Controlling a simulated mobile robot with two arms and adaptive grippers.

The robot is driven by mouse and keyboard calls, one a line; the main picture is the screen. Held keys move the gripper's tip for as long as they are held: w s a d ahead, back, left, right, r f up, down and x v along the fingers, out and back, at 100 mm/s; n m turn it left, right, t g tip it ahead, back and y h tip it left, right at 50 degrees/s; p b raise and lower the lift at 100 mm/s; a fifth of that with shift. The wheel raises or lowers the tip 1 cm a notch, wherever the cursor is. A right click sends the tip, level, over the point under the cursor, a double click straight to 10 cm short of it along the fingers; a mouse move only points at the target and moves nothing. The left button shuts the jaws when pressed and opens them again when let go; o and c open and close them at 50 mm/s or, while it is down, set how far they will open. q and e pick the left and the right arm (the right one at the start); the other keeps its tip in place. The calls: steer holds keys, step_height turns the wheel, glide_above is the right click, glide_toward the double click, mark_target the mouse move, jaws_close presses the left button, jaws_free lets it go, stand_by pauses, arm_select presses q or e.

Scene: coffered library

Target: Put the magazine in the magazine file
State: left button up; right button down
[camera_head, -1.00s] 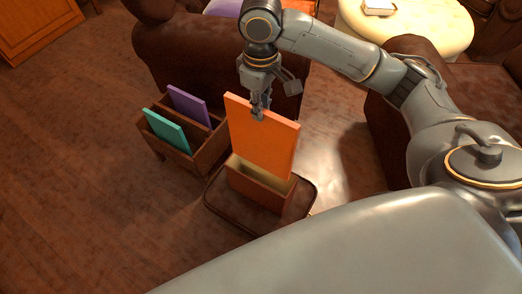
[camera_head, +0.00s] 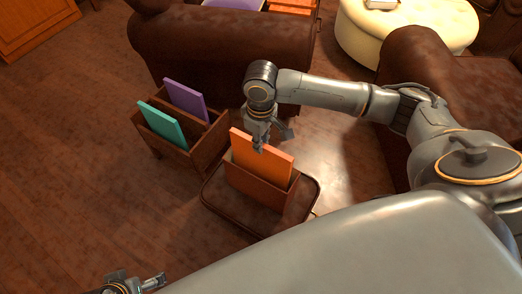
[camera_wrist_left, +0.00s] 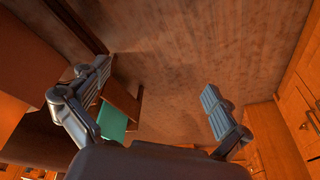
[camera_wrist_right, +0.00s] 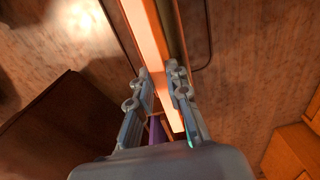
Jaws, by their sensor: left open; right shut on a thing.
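The orange magazine (camera_head: 262,158) stands upright with its lower part inside the brown magazine file (camera_head: 258,190); its top sticks out above the rim. The file stands on a small dark tray-like table (camera_head: 225,204). My right gripper (camera_head: 259,148) is shut on the magazine's top edge. In the right wrist view the magazine (camera_wrist_right: 150,50) runs between the two fingers (camera_wrist_right: 170,90). My left gripper (camera_head: 150,284) shows at the bottom left of the head view, far from the file. In the left wrist view its fingers (camera_wrist_left: 165,95) are wide apart and empty.
A wooden rack (camera_head: 205,148) with a teal item (camera_head: 163,125) and a purple item (camera_head: 186,99) stands just left of the file. A brown leather armchair (camera_head: 215,50) is behind, another (camera_head: 430,75) at right. A cream ottoman (camera_head: 385,40) is farther back. The wooden floor at left is clear.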

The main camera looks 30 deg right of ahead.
steer(key=shift+f, duration=0.6)
arm_select(q)
steer(key=b+v, duration=0.1)
steer(key=v, duration=0.1)
steer(key=shift+s+a+r, duration=0.1)
steer(key=shift+s+r, duration=0.1)
steer(key=shift+r, duration=0.1)
arm_select(e)
step_height(320, 180, down, 3)
steer(key=shift+r, duration=0.2)
steer(key=shift+f, duration=0.1)
steer(key=c, duration=1.3)
jaws_free()
